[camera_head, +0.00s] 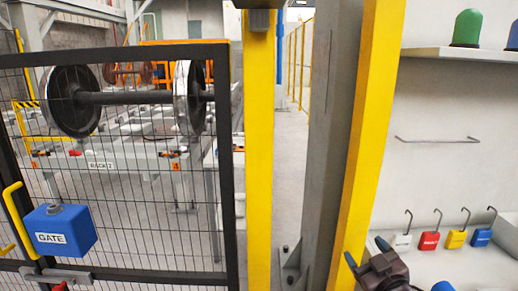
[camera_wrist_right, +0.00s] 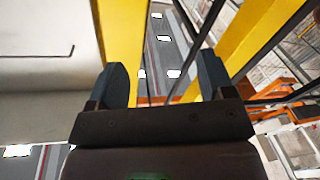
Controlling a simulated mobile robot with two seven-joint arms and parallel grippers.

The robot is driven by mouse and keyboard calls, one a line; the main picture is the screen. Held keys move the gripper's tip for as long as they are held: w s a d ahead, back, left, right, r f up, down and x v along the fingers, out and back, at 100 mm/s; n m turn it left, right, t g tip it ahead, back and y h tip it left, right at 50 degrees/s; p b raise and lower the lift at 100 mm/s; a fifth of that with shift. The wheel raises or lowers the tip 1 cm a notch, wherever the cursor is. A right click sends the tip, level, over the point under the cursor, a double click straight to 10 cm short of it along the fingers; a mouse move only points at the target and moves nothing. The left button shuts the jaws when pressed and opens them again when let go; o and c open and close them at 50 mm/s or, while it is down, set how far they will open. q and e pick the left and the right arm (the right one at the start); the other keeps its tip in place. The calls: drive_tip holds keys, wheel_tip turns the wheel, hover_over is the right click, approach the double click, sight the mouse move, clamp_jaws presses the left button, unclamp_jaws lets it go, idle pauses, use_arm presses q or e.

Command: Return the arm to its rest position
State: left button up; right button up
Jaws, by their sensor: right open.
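My right gripper (camera_head: 367,254) is at the lower right of the head view, in front of the base of the right yellow post and left of the hanging padlocks. In the right wrist view its two dark fingers (camera_wrist_right: 168,88) stand wide apart with nothing between them. A yellow post and the space beyond show past the fingertips. My left gripper is not in either view.
A mesh gate (camera_head: 150,215) with a blue GATE box (camera_head: 60,229) stands at left, a wheelset (camera_head: 125,98) behind it. Yellow posts (camera_head: 260,150) (camera_head: 372,130) rise mid-view. Several padlocks (camera_head: 430,240) hang at right below a shelf (camera_head: 460,54) with green and blue domes.

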drive_tip(key=s+d+f+m+g+h, duration=0.2)
drive_tip(key=s+f+m+g, duration=0.3)
drive_tip(key=s+f, duration=2)
drive_tip(key=shift+s+d+g+h, duration=0.15)
drive_tip(key=shift+d+g+h, duration=0.25)
drive_tip(key=shift+g+h, duration=0.35)
